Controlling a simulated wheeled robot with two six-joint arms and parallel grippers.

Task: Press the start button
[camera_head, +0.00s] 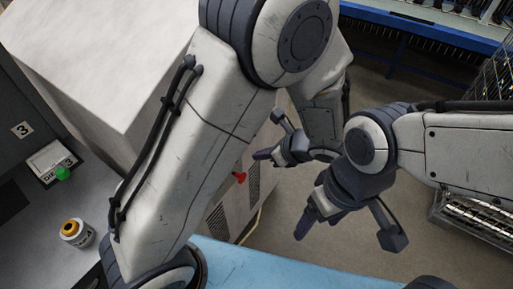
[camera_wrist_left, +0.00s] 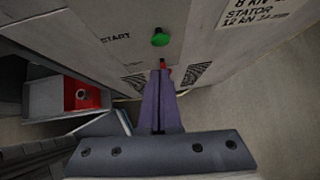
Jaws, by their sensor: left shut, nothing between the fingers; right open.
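The green start button (camera_wrist_left: 160,39) is on a pale machine panel beside the printed word START (camera_wrist_left: 115,37) in the left wrist view. My left gripper (camera_wrist_left: 160,70) is shut and empty, its tips below the button in that view and apart from it. In the head view, the left gripper (camera_head: 260,155) is beside the pale machine (camera_head: 218,205), whose start button I cannot make out there. My right gripper (camera_head: 347,232) is open and empty, to the lower right of the left one.
A red knob (camera_head: 240,176) shows on the machine's side. A red box (camera_wrist_left: 82,95) is at left in the wrist view. A blue rack (camera_head: 430,32) stands behind.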

